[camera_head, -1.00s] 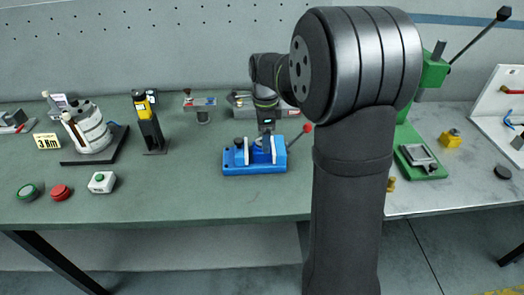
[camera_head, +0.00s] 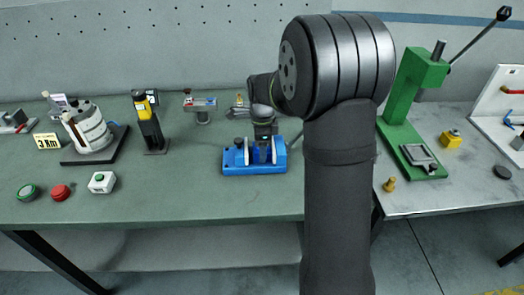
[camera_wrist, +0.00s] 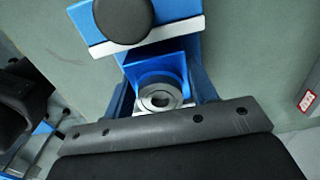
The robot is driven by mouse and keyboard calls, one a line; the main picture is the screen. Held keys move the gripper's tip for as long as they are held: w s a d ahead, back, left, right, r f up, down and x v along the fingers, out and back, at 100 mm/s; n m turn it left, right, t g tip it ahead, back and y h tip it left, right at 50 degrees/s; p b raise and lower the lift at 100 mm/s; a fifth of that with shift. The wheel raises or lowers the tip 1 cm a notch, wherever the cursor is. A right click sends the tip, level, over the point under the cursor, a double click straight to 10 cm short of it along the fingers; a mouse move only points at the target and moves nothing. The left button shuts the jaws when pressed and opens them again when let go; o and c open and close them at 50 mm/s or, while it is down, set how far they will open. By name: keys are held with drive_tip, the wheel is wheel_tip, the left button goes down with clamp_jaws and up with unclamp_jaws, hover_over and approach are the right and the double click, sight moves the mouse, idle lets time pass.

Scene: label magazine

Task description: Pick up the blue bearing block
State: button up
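The blue bearing block (camera_wrist: 158,68) shows in the wrist view with a round metal bearing in it, near my gripper's base. It sits in front of a pale jaw of the blue vise (camera_head: 238,169). My gripper (camera_head: 265,152) is low over the vise in the head view, its fingers reaching down beside the block. In the wrist view dark fingers flank the block on its left and right. Whether they touch it or leave small gaps cannot be told. In the head view my gripper largely hides the block.
A black knob (camera_wrist: 123,18) tops the vise's end. A green press (camera_head: 405,100) and a brass piece (camera_head: 389,185) stand to the right. A black post with a yellow top (camera_head: 150,125) stands left. A white button box (camera_head: 102,182) sits at front left. Bench around the vise's front is clear.

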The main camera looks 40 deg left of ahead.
drive_tip(key=c, duration=0.4)
drive_tip(key=shift+r, duration=0.2)
